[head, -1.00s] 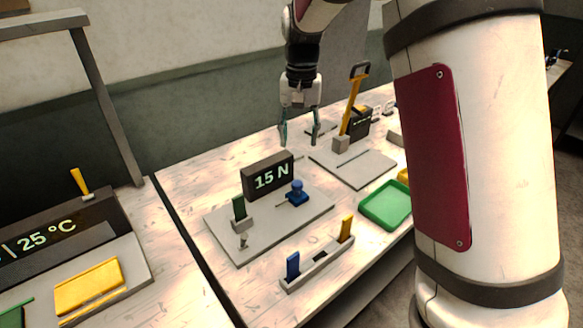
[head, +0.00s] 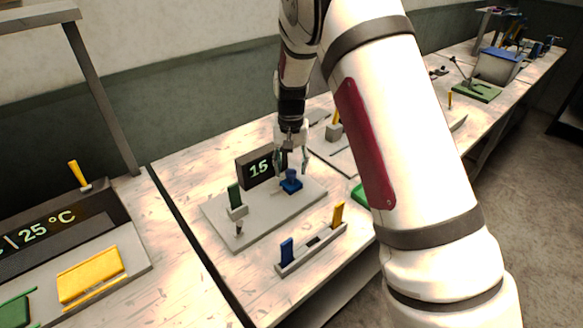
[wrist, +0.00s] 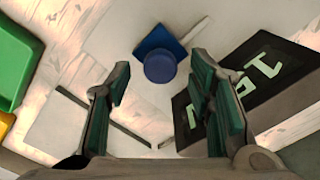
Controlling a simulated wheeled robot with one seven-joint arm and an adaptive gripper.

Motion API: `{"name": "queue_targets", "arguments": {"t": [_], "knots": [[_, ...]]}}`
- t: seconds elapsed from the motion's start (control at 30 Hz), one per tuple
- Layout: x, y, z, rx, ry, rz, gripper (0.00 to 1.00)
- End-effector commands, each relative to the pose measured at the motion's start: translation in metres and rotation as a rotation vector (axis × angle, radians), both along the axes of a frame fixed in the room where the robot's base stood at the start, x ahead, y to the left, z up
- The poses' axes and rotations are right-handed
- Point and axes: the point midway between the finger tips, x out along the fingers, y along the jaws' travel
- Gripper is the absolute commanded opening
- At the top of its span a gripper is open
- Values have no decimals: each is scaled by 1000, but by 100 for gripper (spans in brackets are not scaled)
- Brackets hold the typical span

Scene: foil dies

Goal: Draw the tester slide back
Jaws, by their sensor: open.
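The tester is a flat grey plate (head: 255,225) with a dark display (head: 252,170) reading 15, the rest hidden by my gripper. Its blue slide (head: 291,184) with a round knob sits at the plate's right part, in front of the display. A grey clamp block (head: 238,213) with a dark green strip stands at the plate's left. My gripper (head: 291,165) points down, open and empty, just above the slide. In the wrist view the blue knob (wrist: 158,68) shows between and slightly beyond the spread fingertips; contact is not visible.
The display (wrist: 250,90) lies close by the right finger in the wrist view. A green tray (wrist: 14,60) is at its left edge. A grey rack (head: 312,250) with a blue and a yellow handle stands in front of the tester. My arm hides the table's right part.

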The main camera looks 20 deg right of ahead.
Motion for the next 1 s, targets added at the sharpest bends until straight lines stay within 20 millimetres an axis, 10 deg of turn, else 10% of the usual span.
{"name": "queue_targets", "arguments": {"t": [0.43,0.67,1.0], "knots": [[0,0,-11,1,0,0,48],[0,0,-11,1,-1,0,0],[-12,29,-10,2,-1,6,0]]}}
